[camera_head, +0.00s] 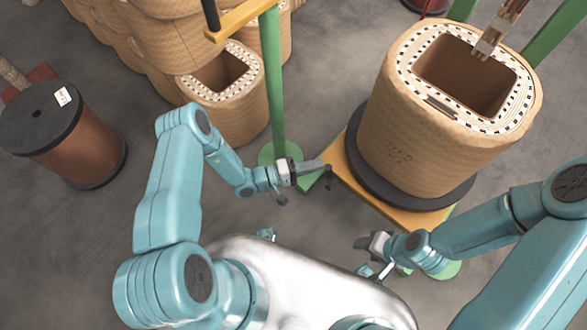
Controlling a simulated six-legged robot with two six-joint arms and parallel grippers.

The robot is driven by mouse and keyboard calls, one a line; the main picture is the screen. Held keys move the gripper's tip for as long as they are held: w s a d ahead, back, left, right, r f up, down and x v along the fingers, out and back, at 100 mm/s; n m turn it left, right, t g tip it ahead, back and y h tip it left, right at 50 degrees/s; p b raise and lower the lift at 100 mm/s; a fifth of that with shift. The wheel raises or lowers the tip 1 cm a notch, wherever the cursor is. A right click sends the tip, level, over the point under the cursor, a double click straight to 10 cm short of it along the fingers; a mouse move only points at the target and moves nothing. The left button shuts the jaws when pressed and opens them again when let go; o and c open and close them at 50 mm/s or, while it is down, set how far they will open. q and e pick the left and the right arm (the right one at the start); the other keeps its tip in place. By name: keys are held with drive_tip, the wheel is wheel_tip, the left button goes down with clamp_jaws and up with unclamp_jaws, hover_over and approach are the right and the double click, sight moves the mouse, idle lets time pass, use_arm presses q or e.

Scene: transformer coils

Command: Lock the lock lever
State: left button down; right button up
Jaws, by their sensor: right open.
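A small dark part (329,181), which may be the lock lever, sits at the left corner of the yellow platform (345,176). I cannot tell whether it is locked. My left gripper (299,184) is just left of this corner, its fingers spread apart and nothing visible between them. One finger points toward the dark part; I cannot tell whether they touch. My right gripper (371,257) is open and empty, low in front of the platform's near side.
A large tan coil (420,145) stands on a black disc (364,186) on the platform. A green post (272,85) rises behind my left gripper. More coils (232,112) stand at the back left, with a brown spool (80,145) at the left. Grey floor lies between.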

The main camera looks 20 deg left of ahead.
use_arm(q)
drive_tip(key=shift+s+d+r, duration=0.15)
drive_tip(key=shift+d, duration=0.15)
use_arm(e)
drive_tip(key=shift+r, duration=0.15)
use_arm(q)
drive_tip(key=w+a+v, duration=0.2)
drive_tip(key=v, duration=1.1)
drive_tip(key=shift+w+r+b, duration=0.25)
drive_tip(key=shift+w+b, duration=0.05)
drive_tip(key=shift+b, duration=0.15)
use_arm(e)
drive_tip(key=shift+s+a+f, duration=0.2)
drive_tip(key=shift+s+f, duration=0.3)
drive_tip(key=shift+s, duration=0.05)
